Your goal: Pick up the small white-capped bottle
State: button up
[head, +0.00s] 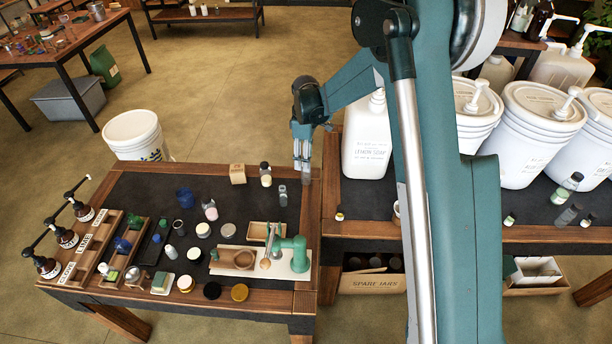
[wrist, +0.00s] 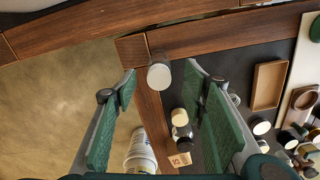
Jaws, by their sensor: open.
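My gripper (head: 303,160) points down over the far right corner of the left table. Its two green-padded fingers stand wide apart in the wrist view. A small pale bottle (wrist: 159,75) with a whitish end shows between the fingertips, by the table's wooden rim; neither finger appears to touch it. In the head view the gripper overlaps this spot, and the bottle's grey body is hard to separate from the fingers. A cream bottle with a dark part (head: 265,174) stands to the left, also seen in the wrist view (wrist: 180,118).
A small cardboard box (head: 237,174) and a grey jar (head: 282,195) stand nearby. A wooden tray (head: 258,231) and several jars crowd the table's front. A large white jug (head: 366,140) stands to the right, on the neighbouring table. The back strip of dark mat is fairly clear.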

dwell(0.3)
jog(key=shift+f, duration=1.3)
jog(key=shift+f+b, duration=0.6)
jog(key=shift+f, duration=2.05)
jog(key=c, duration=0.9)
